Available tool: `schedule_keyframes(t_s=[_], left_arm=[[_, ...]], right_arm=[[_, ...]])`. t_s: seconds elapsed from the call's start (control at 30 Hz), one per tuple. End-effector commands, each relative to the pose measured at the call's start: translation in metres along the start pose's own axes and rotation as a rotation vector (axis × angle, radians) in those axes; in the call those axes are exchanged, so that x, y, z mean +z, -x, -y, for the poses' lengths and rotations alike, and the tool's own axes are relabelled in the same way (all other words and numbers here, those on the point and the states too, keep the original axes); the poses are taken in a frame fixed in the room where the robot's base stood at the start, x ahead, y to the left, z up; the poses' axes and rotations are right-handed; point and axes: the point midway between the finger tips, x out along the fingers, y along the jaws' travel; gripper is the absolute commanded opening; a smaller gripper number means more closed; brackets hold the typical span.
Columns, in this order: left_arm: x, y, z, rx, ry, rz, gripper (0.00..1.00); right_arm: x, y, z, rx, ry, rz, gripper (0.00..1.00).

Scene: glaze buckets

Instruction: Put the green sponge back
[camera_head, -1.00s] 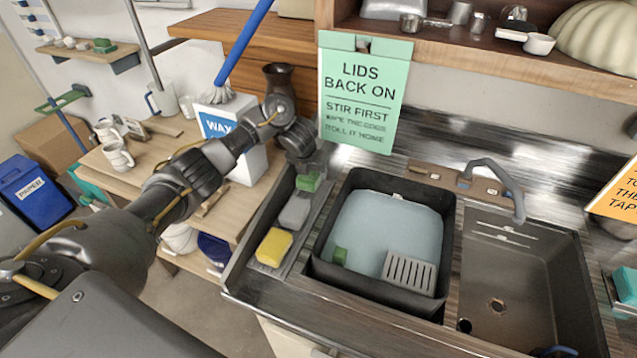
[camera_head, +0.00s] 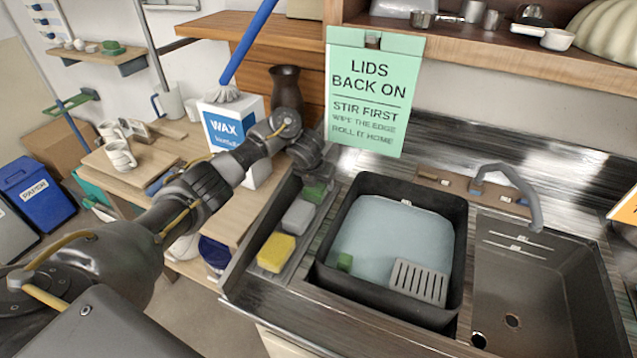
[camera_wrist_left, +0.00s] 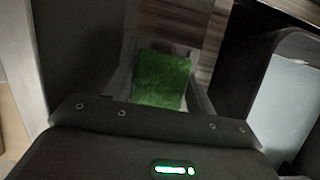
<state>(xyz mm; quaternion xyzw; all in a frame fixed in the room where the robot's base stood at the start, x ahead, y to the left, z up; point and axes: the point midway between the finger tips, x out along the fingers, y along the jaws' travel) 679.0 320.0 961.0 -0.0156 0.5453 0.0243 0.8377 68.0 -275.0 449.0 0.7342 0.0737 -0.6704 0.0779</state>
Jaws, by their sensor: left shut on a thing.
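A green sponge (camera_head: 314,193) is between the fingers of my left gripper (camera_head: 315,181), at the far end of the narrow sponge tray (camera_head: 317,221) left of the basin. The left wrist view also shows the green sponge (camera_wrist_left: 160,79) with a finger on each side of it. The gripper is shut on it. Whether the sponge's underside touches the tray cannot be told. A grey sponge (camera_head: 298,215) and a yellow sponge (camera_head: 276,252) lie in the tray nearer to me. My right gripper is not in view.
A black basin (camera_head: 458,250) of bluish water holds a grey slotted piece (camera_head: 418,281) and a small green block (camera_head: 344,262). A faucet (camera_head: 515,185) and empty sink (camera_head: 515,290) are to the right.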

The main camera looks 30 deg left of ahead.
Motion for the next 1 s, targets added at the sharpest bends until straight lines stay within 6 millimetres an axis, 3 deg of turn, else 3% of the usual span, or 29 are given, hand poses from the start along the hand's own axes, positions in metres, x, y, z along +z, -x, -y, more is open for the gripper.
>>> schedule_keyframes(t_s=[0.1,0.47,0.6,0.73,1.0], left_arm=[[0.000,0.000,0.000,0.000,0.000,0.000,0.64],[0.003,0.009,0.000,0.000,-0.002,0.002,0.64],[0.004,0.034,-0.001,0.002,-0.004,0.004,0.64],[0.006,0.065,-0.002,0.004,-0.006,0.004,0.64],[0.003,0.107,-0.001,0.002,-0.003,0.003,0.64]], right_arm=[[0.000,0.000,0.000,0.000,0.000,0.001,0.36],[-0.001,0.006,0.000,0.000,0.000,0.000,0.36],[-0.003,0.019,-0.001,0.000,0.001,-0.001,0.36],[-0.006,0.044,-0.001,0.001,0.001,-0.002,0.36],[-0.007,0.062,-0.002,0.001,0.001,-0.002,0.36]])
